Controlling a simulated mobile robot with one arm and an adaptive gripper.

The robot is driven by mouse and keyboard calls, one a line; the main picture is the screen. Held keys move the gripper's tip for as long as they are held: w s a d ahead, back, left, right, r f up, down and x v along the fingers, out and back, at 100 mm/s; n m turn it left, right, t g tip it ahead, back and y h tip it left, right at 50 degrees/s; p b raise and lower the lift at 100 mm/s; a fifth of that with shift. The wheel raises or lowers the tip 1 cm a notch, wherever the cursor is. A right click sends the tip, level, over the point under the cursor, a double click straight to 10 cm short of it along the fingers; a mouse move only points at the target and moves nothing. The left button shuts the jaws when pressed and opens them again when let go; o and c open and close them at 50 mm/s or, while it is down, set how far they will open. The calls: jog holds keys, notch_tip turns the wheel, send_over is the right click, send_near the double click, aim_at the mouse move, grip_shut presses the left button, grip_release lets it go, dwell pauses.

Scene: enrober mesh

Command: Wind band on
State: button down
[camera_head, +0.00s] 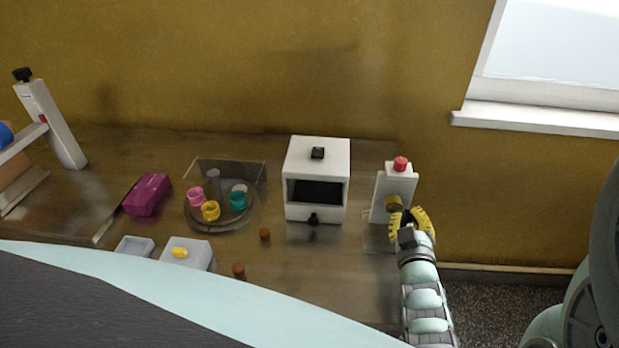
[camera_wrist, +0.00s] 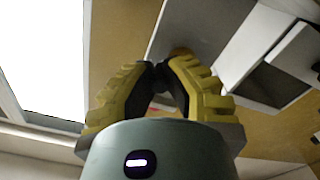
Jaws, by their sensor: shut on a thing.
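A white upright unit (camera_head: 397,185) with a red button (camera_head: 401,163) on top stands at the right end of the table. A brass-brown round knob (camera_head: 393,202) sticks out of its front. My gripper (camera_head: 404,216) is right at this knob, its yellow fingers shut on it. In the wrist view the fingertips (camera_wrist: 163,76) come close together, and the knob (camera_wrist: 180,51) shows just past them, partly hidden. No loose band can be made out; a dark surface (camera_head: 318,192) shows inside the opening of the white box (camera_head: 318,155).
The white box has black knobs on top and at its front. Two small brown pieces (camera_head: 265,234) lie in front. The table ends just right of the unit.

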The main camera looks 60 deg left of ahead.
jog(key=c, duration=0.9)
grip_release()
jog(key=shift+c, duration=0.2)
jog(key=v, duration=1.2)
